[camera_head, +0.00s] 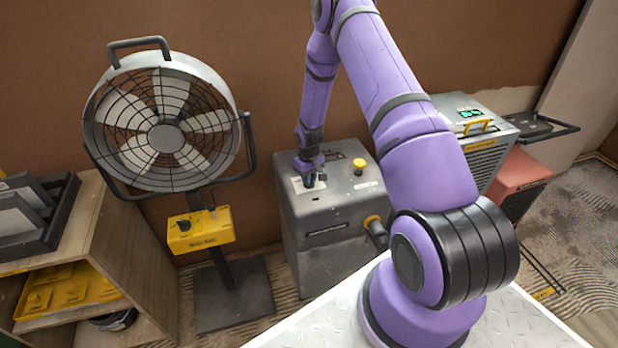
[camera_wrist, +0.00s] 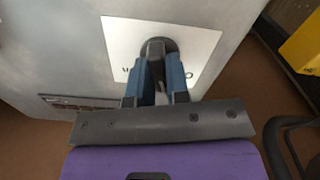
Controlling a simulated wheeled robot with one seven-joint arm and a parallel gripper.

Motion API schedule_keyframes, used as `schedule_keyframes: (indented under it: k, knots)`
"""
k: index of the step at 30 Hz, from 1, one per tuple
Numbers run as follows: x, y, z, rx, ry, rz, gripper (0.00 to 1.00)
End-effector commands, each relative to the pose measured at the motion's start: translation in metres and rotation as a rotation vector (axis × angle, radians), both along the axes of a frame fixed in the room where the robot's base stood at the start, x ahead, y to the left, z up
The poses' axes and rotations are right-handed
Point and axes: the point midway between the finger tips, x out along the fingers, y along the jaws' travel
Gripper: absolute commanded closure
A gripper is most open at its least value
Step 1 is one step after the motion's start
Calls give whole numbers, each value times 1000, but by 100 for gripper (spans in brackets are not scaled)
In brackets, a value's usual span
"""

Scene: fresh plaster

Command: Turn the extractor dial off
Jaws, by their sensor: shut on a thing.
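The extractor (camera_head: 330,215) is a grey box standing on the floor against the wall. On its top is a pale label plate with a dark dial (camera_wrist: 156,48). My gripper (camera_head: 310,182) points down at this plate from above. In the wrist view my gripper (camera_wrist: 157,75) has its two blue-grey fingers shut on the dial, one on each side. The fingers cover much of the dial and part of the plate's markings, so its setting cannot be read.
A yellow knob (camera_head: 359,165) stands on the extractor's top, right of my gripper. A large fan (camera_head: 165,135) with a yellow control box (camera_head: 201,229) is to the left. A grey unit with green displays (camera_head: 470,118) and a red box (camera_head: 518,172) are to the right. A wooden shelf (camera_head: 95,215) is at far left.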

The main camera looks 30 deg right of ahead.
Motion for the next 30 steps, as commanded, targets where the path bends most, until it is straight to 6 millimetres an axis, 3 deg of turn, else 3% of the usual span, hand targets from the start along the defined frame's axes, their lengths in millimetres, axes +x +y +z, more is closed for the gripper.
schedule_keyframes:
  k: [15,30]
  knots:
    - [-1,0,0,1,3,385,100]
    - [-1,0,-1,1,3,488,100]
